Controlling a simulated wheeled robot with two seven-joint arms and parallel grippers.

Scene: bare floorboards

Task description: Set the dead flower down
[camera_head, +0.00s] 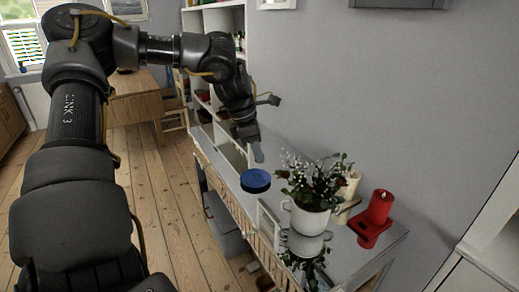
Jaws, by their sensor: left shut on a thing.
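My left arm comes in from the left and reaches over the console table (228,182). My left gripper (264,127) is above the table's far left part, near the wall. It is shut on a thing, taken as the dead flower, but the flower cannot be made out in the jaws. A leafy plant with small white and dark red blooms (318,180) stands upright in a white pot (309,220) on the table, right of and nearer than the gripper. My right gripper is out of view.
A blue round thing (255,180) lies on the table between gripper and pot. A red candle (379,208) and a cream candle (349,186) stand right of the pot. White shelves (190,50) are behind the arm. A wooden desk (135,98) and chair (174,118) stand at the back left.

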